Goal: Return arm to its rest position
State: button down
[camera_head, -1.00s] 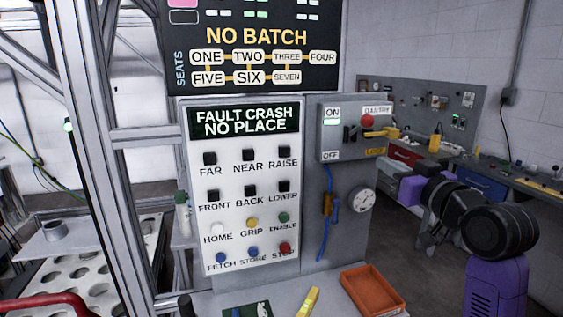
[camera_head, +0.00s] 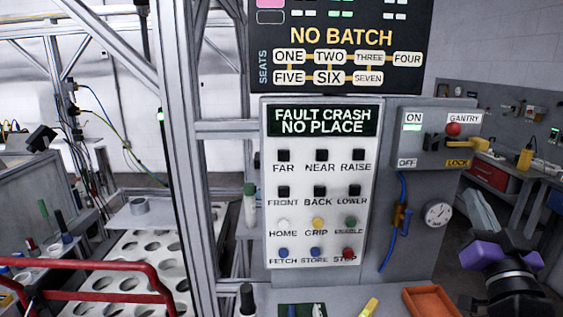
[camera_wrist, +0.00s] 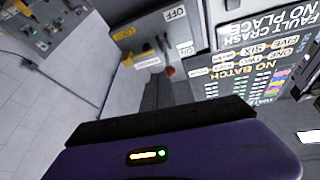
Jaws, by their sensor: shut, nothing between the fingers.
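My arm shows at the lower right of the head view, with a purple hand and black wrist. My gripper (camera_head: 478,200) points upward there, its grey fingers together with nothing seen between them. It stands in front of the lower right of the control cabinet, below the gantry switch box (camera_head: 433,137). In the wrist view the purple hand fills the bottom, and the grey fingers (camera_wrist: 165,92) reach toward the switch box (camera_wrist: 157,62), which appears upside down.
The button panel (camera_head: 318,200) reads "FAULT CRASH NO PLACE"; the board (camera_head: 345,18) above reads "NO BATCH". An orange tray (camera_head: 432,301) and yellow tool (camera_head: 368,307) lie on the ledge. A red rail (camera_head: 95,267) and holed rack (camera_head: 112,243) are at left. A workbench stands at the back right.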

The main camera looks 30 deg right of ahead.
jog(key=s+a+f+n+t+y, duration=0.15)
jog(key=a+f+n+y, duration=0.35)
jog(key=a+f, duration=1.4)
jog(key=s+a+f+n+g+y, duration=0.1)
jog(key=s+a+f+n+y, duration=0.2)
jog(key=s+a, duration=0.4)
jog(key=s+a+f+n+g+y, duration=0.2)
jog(key=s+a+f+y, duration=0.3)
jog(key=a, duration=0.5)
jog(key=s+n+y, duration=0.1)
jog(key=s+y, duration=0.1)
jog(key=shift+s+f+y, duration=0.25)
jog(key=shift+s+y, duration=0.05)
jog(key=shift+s, duration=0.1)
